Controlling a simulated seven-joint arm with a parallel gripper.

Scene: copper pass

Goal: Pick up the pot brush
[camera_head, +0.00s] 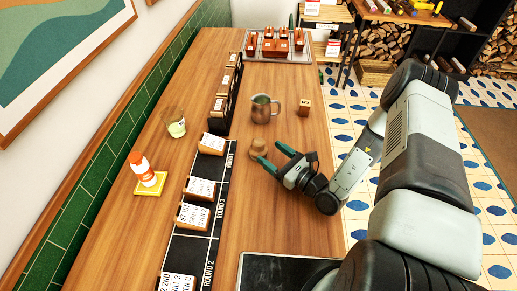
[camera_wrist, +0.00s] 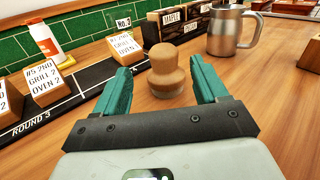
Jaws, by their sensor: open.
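The pot brush (camera_wrist: 165,72) is a small brush with a rounded wooden knob handle, upright on the wooden counter. In the head view the brush (camera_head: 258,146) stands just off the tips of my gripper (camera_head: 270,157). My gripper has green fingers, spread apart and empty. In the wrist view the brush shows between the two fingers of my gripper (camera_wrist: 165,88), a little beyond or level with the tips; the exact depth is hard to tell. The bottom of the brush is pale and partly visible.
A metal pitcher (camera_head: 261,109) and a small wooden block (camera_head: 304,107) stand behind the brush. A black strip (camera_head: 207,245) with wooden ticket blocks (camera_head: 201,189) runs along the left. A glass (camera_head: 174,122) and a white-orange bottle (camera_head: 142,168) stand beyond it.

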